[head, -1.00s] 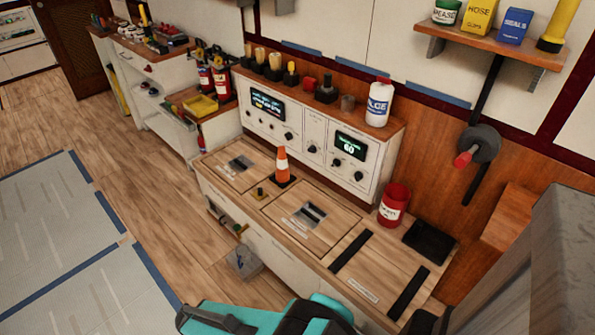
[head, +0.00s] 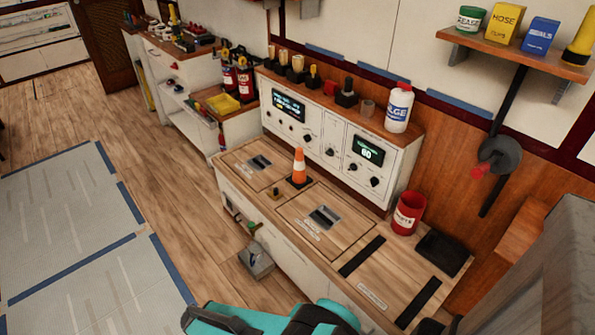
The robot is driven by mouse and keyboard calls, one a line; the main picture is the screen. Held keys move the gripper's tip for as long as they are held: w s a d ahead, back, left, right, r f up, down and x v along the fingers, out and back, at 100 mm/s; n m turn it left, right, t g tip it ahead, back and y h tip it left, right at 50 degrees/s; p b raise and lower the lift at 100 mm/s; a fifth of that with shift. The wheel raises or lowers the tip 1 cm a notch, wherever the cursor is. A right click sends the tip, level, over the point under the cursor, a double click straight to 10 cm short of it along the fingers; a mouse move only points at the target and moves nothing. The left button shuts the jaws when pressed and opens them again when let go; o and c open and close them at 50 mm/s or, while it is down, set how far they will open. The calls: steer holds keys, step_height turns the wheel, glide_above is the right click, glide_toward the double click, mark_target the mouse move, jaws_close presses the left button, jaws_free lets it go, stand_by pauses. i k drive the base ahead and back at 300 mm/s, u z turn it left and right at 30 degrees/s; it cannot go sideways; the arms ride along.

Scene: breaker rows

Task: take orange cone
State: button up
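The orange cone (head: 299,167) stands upright on the wooden counter (head: 371,297), in front of the white control panel. It has white bands and a dark square base. The teal part at the bottom edge of the head view belongs to my arm. My gripper's fingertips do not show. The arm part is nearer the camera than the cone and apart from it in the picture.
A red can (head: 408,213) and a black tray (head: 443,252) sit right of the cone. The control panel (head: 331,150) rises behind it, with a white bottle (head: 398,108) on top. A grey box (head: 256,262) is on the floor in front. Wooden floor is open at left.

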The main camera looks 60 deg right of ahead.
mark_target(299, 180)
steer(key=u, duration=0.05)
steer(key=i, duration=0.9)
steer(key=z, duration=0.05)
